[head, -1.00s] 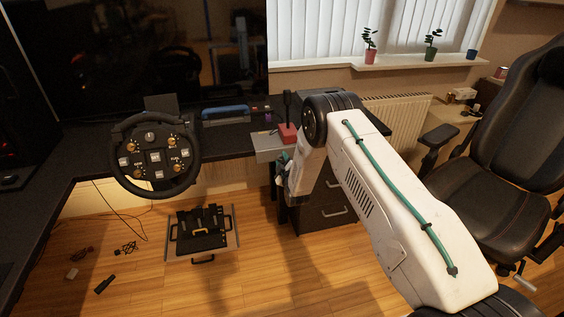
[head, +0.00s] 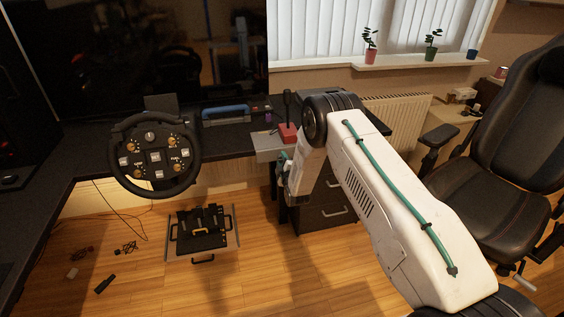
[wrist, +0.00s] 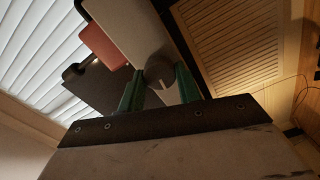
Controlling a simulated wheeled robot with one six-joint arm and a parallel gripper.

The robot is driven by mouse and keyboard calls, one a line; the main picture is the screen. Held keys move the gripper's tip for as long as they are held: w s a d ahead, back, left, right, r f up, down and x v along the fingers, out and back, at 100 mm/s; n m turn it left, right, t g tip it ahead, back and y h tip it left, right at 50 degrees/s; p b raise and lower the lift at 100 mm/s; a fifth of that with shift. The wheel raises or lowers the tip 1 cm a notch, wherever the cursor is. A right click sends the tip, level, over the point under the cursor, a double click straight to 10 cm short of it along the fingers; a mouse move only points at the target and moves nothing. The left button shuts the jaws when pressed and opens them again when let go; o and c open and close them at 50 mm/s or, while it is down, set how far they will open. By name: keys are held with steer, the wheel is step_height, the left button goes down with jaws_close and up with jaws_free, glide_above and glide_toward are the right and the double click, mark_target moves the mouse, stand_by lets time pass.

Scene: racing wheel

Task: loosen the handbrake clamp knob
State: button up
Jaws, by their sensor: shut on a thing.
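The handbrake shows in the head view as a red base (head: 288,132) with a black lever (head: 287,104). It stands on a grey mounting plate (head: 266,144) at the desk edge. In the wrist view, the dark round clamp knob (wrist: 159,72) sits at the plate's underside, between the two green fingers of my gripper (wrist: 158,88). My gripper is shut on the knob. In the head view my gripper (head: 283,158) is just below the plate, partly hidden by my arm; the knob cannot be made out there.
A racing wheel (head: 155,157) is at the desk's left part. A pedal set (head: 200,232) lies on the floor below. A drawer unit (head: 325,212) stands behind my arm, and a black chair (head: 510,140) is at the right.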

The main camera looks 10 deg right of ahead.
steer(key=o, duration=1)
steer(key=shift+s, duration=0.1)
steer(key=s, duration=0.7)
steer(key=shift+s, duration=0.35)
